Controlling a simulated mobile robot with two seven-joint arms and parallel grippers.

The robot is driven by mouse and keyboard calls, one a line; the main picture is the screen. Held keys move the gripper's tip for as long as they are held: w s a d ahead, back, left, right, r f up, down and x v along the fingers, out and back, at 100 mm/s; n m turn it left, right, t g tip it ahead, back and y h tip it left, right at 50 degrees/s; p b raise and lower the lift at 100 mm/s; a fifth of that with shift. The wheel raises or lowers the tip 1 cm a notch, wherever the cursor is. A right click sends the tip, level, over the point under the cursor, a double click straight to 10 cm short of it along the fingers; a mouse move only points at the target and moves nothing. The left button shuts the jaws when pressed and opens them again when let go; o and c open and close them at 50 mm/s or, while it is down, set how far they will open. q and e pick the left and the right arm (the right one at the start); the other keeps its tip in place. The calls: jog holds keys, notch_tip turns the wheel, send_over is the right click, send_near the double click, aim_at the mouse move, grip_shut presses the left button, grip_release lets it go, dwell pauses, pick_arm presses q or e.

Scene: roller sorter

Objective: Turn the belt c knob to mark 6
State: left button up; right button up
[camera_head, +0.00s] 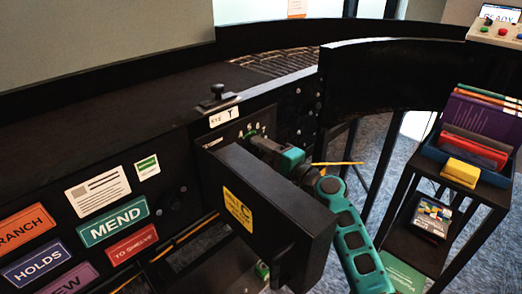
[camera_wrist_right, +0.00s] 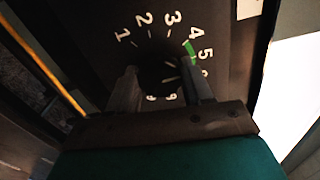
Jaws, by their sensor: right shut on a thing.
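The belt c knob (camera_wrist_right: 160,74) is a dark round knob in the middle of a black dial face. In the right wrist view white numerals 1 to 5 show around it, with a green band (camera_wrist_right: 189,50) near 4 and 5. The numeral beyond 5 is partly covered by a finger. Pale lines on the knob point rightward, but I cannot tell the exact mark. My right gripper (camera_wrist_right: 160,88) is shut on the knob, one finger on each side. In the head view the right gripper (camera_head: 258,143) reaches the panel beside the dial. My left gripper is not in view.
A small black lever (camera_head: 217,93) stands on the panel top. A shelf cart with a blue bin (camera_head: 440,157) stands at right.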

jog(key=m, duration=0.6)
jog(key=shift+m, duration=0.3)
dwell(0.4)
jog(key=o, duration=1)
jog(key=shift+o, duration=0.2)
jog(key=shift+d, duration=0.1)
jog(key=v, duration=1.2)
jog(key=shift+s+d, duration=0.25)
jog(key=shift+s, duration=0.05)
jog(key=shift+r, duration=0.1)
